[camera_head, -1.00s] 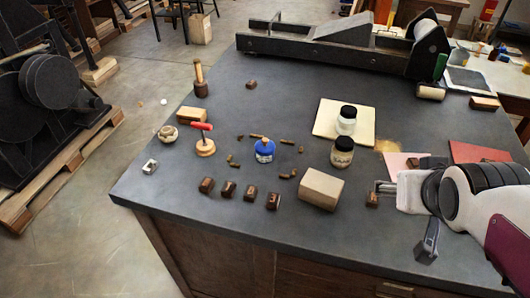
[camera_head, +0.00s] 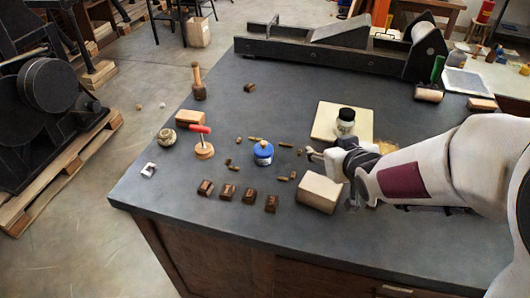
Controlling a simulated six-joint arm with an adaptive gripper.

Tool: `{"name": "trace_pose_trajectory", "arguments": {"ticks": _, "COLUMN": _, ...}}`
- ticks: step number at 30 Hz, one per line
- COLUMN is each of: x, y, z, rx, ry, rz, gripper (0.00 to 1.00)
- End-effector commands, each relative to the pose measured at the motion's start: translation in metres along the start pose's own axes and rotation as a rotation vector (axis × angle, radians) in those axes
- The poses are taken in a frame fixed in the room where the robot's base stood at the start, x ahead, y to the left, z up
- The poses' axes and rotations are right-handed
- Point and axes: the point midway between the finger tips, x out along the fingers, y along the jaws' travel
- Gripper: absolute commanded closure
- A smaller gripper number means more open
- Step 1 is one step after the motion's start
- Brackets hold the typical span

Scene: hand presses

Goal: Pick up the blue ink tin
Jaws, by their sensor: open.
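The blue ink tin (camera_head: 263,154) stands upright on the dark worktop, left of the middle of the bench, with small brown pieces scattered around it. My gripper (camera_head: 311,154) is to the right of the tin, with a gap between them. Its fingers point left toward the tin, are open, and hold nothing that I can see. My arm comes in from the right edge.
A tan block (camera_head: 319,192) lies just below my gripper. A black-lidded jar (camera_head: 345,122) stands on a cream board (camera_head: 325,117) behind it. Several dark blocks (camera_head: 228,191) lie in front.

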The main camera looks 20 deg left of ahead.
Motion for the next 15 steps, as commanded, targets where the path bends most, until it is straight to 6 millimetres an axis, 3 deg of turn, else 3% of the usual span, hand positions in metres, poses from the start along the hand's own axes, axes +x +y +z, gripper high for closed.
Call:
{"name": "trace_pose_trajectory", "arguments": {"ticks": 6, "x": 0.038, "y": -0.036, "z": 0.003, "rx": -0.027, "ry": 0.063, "rz": -0.089, "gripper": 0.43}}
{"name": "trace_pose_trajectory", "arguments": {"ticks": 15, "x": 0.076, "y": -0.09, "z": 0.011, "rx": -0.044, "ry": 0.15, "rz": -0.218, "gripper": 0.43}}
